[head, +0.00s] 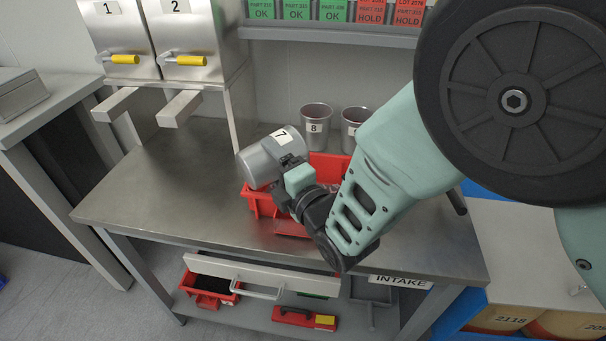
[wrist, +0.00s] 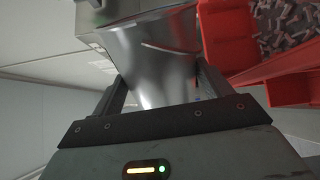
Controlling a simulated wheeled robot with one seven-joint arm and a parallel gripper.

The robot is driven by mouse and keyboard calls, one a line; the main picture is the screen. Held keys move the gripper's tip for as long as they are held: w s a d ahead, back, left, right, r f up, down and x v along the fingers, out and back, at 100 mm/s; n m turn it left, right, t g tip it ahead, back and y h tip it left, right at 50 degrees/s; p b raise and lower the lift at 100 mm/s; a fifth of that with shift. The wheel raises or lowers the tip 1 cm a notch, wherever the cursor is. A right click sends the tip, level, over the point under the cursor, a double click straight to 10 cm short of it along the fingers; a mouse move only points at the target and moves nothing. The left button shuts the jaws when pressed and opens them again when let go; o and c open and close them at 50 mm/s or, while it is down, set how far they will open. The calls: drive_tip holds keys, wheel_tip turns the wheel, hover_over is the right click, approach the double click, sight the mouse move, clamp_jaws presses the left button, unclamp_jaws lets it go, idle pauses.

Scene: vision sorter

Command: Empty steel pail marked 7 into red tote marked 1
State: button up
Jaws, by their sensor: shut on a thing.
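The steel pail marked 7 (head: 258,164) is tipped well over on its side, above the left part of a red tote (head: 255,204) on the steel bench. My gripper (head: 290,163) is shut on the pail; the wrist view shows the pail (wrist: 155,55) between the fingers (wrist: 160,95). The inside of the pail is hidden, and no falling parts can be made out. In the wrist view the red tote (wrist: 229,42) is to the right, with many small metal parts in it. My arm hides much of the tote in the head view, and its number is not visible.
A pail marked 8 (head: 316,124) and another pail (head: 353,128) stand behind the tote. Steel hoppers 1 (head: 115,40) and 2 (head: 180,38) with yellow handles are at back left. The bench (head: 165,200) is clear at left. A red bin (head: 209,284) sits below.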

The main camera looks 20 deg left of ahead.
drive_tip(key=shift+w+m+b, duration=0.15)
drive_tip(key=shift+m+b, duration=0.25)
drive_tip(key=shift+b, duration=0.05)
idle(0.3)
